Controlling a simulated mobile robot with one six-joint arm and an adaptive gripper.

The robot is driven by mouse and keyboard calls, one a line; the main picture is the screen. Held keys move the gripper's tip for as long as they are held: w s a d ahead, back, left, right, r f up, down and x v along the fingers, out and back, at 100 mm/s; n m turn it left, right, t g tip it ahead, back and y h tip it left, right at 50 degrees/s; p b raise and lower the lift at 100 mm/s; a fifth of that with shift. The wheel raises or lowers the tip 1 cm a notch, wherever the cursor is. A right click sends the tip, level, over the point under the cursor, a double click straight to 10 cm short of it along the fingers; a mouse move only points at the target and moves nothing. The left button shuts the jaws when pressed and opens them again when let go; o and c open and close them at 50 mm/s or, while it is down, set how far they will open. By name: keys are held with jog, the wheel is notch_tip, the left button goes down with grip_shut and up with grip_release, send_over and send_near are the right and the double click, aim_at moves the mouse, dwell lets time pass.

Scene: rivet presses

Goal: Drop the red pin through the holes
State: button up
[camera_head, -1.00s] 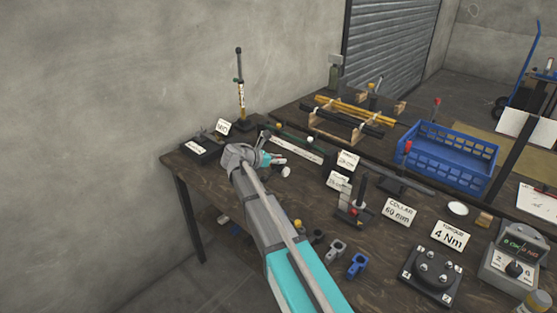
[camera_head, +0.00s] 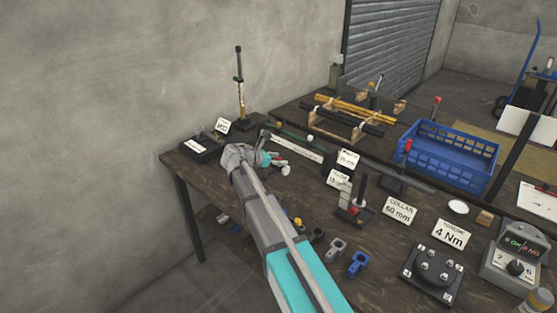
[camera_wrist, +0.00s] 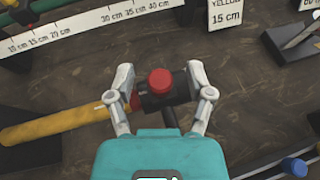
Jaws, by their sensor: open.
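In the wrist view, a round red pin head (camera_wrist: 160,82) sits on a dark block or clevis-like piece (camera_wrist: 158,103) between my fingers. A yellow rod (camera_wrist: 58,124) runs into this dark piece from the left, with a red part at its end. My gripper (camera_wrist: 161,80) is open, one finger on each side of the red head, and no grip on it shows. The holes and the pin's shank cannot be seen. In the head view, my gripper (camera_head: 278,160) is low over the left part of the bench, and the pin cannot be made out there.
A tall upright tool (camera_head: 240,90) stands at the back left. A blue crate (camera_head: 447,160), a small press-like stand (camera_head: 357,205) and sign cards occupy the bench to the right.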

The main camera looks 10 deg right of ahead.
aim_at(280, 159)
jog(key=shift+r, duration=0.15)
notch_tip(280, 159, up, 10)
jog(key=p, duration=1)
jog(key=shift+f, duration=0.2)
dwell(0.7)
jog(key=shift+s+d+f+m, duration=0.2)
jog(key=shift+s+m, duration=0.1)
jog(key=shift+s, duration=0.05)
jog(key=s+f+m+g+y, duration=0.1)
jog(key=s+f+m+y, duration=0.2)
jog(key=s+m, duration=0.4)
jog(key=s+a+f+m+g+y, duration=0.1)
jog(key=s+f+m+g+y, duration=0.1)
jog(key=s+f+m+y, duration=0.2)
jog(key=s+a+f+m+g+y, duration=0.1)
jog(key=s+f+m+y, duration=0.2)
jog(key=s+m, duration=0.7)
jog(key=s+y, duration=0.2)
jog(key=s, duration=0.5)
jog(key=shift+s+f+m+g+y, duration=0.2)
jog(key=shift+f+m+g+y, duration=0.1)
jog(key=shift+f+g, duration=0.1)
